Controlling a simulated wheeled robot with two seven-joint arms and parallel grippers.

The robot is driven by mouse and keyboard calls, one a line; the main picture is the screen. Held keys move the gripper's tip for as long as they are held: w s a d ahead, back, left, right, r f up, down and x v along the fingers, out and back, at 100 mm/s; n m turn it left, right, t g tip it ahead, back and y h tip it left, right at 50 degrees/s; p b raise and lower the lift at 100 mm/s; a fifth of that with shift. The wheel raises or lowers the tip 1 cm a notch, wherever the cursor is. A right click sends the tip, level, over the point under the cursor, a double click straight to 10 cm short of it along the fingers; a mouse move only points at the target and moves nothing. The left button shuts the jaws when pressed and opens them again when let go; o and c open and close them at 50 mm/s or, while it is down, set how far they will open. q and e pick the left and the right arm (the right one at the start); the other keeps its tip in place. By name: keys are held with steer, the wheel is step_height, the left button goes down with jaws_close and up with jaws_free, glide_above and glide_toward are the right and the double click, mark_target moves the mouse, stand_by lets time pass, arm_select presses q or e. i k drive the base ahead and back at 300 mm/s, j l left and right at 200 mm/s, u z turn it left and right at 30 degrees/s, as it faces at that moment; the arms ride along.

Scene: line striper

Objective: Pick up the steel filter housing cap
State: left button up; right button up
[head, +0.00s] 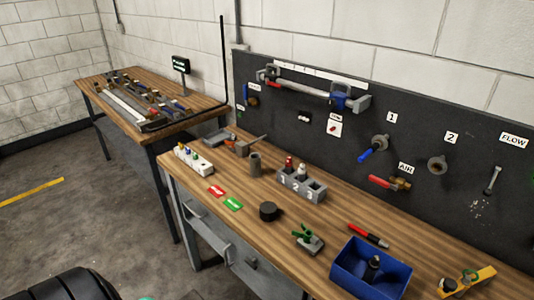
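I cannot tell for certain which thing is the steel filter housing cap. A short grey metal cylinder (255,163) stands upright on the near workbench, left of the grey numbered block. A low dark round piece (268,211) lies flat nearer the bench's front edge. A round metal fitting (437,164) is mounted on the dark panel under the label 2. Neither of my grippers is in view.
The near wooden workbench (225,218) carries a numbered block (316,197), red and green tags (233,204), a blue bin (342,282) and a red-handled tool (368,235). The dark panel (340,148) rises behind. A second bench (95,78) stands at the back left.

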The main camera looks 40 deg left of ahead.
mark_target(268, 210)
steer(key=u, duration=1.2)
